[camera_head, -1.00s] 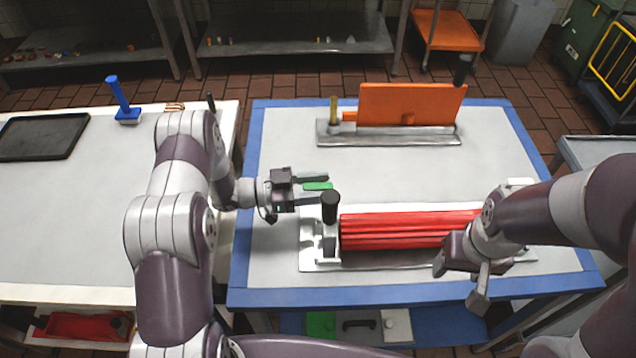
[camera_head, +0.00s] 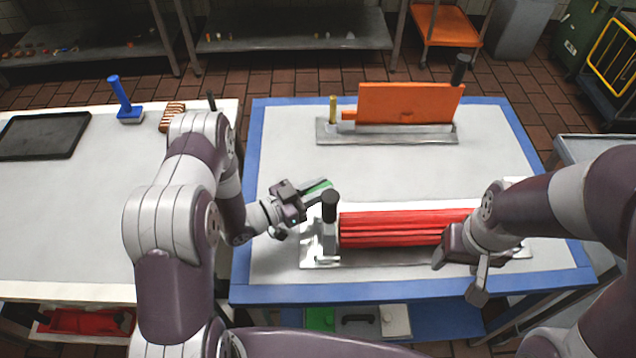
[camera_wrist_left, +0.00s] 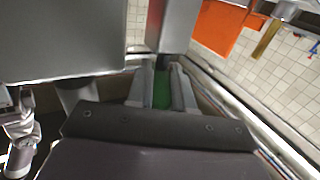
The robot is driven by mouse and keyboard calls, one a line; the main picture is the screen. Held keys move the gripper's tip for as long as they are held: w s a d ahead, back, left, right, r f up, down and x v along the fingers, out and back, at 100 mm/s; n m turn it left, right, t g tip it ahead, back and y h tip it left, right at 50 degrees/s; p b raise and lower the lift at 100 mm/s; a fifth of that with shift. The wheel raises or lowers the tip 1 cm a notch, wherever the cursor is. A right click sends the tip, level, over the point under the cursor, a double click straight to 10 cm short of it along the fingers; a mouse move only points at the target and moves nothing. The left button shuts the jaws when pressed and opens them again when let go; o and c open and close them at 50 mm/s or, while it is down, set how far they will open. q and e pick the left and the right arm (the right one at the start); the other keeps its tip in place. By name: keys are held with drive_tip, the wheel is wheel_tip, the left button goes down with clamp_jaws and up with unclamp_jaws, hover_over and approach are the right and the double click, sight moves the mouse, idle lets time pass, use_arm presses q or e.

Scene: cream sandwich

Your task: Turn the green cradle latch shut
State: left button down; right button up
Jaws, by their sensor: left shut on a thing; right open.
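The green latch (camera_head: 318,187) sits at the back left of the metal cradle (camera_head: 308,262), which holds a ribbed red roller-like block (camera_head: 405,228). My left gripper (camera_head: 318,193) is shut on the green latch, its fingers on both sides of it. In the left wrist view the green latch (camera_wrist_left: 161,90) shows between the two fingers (camera_wrist_left: 162,92), partly hidden by them. A black knob (camera_head: 329,205) stands on a metal post just right of the left fingers. My right gripper (camera_head: 458,272) is open at the front right of the red block, close to it.
An orange panel (camera_head: 408,104) stands on a metal base at the back of the blue-edged table (camera_head: 400,290). A side table at left holds a black tray (camera_head: 42,135) and a blue-handled tool (camera_head: 122,100).

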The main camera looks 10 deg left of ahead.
use_arm(q)
drive_tip(key=c, duration=1)
unclamp_jaws()
drive_tip(key=shift+g, duration=0.3)
